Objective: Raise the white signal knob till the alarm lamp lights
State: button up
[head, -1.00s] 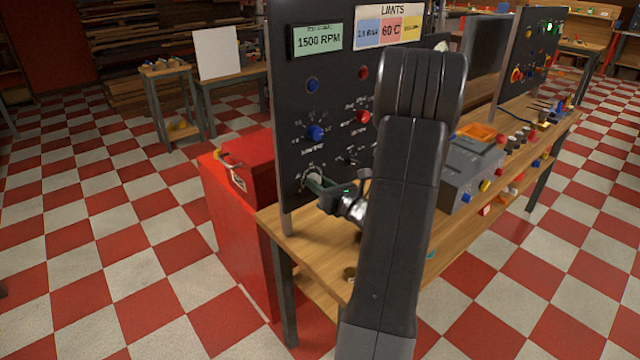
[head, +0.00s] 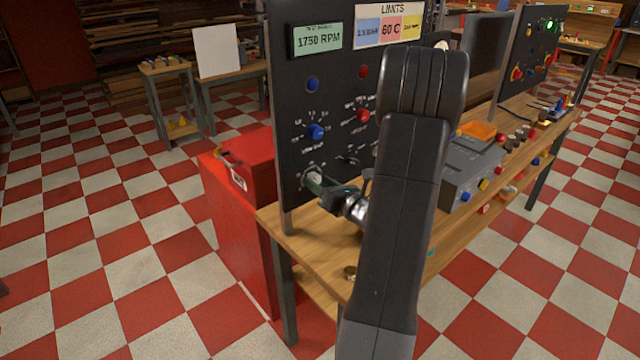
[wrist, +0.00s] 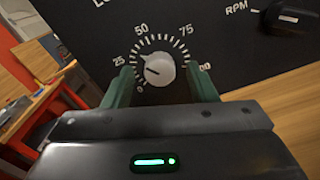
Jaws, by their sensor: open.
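The white signal knob (wrist: 159,70) sits in a dial marked from 0 upward through 25, 50 and 75. Its small dark mark appears to point left, toward the 25 side. In the head view the knob (head: 311,173) is low on the black panel (head: 290,120). My gripper (wrist: 160,76) is open, with a green finger on each side of the knob; touching cannot be told. My gripper also shows in the head view (head: 317,181). The panel display (head: 318,40) reads 1750 RPM. A red lamp or button (head: 364,72) and a blue one (head: 312,84) look unlit; which is the alarm lamp is unclear.
Blue (head: 316,132) and red (head: 363,116) knobs are above the white one. A black knob (wrist: 292,16) is at the upper right in the wrist view. The panel stands on a wooden bench (head: 310,238) beside a red cabinet (head: 240,220). My arm hides part of the panel.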

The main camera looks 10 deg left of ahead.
jog(key=b+v, duration=0.1)
jog(key=v, duration=1.2)
jog(key=p+x, duration=0.1)
jog(key=x, duration=1.2)
jog(key=shift+w+a, duration=0.15)
jog(key=shift+a, duration=0.1)
jog(key=shift+n, duration=0.3)
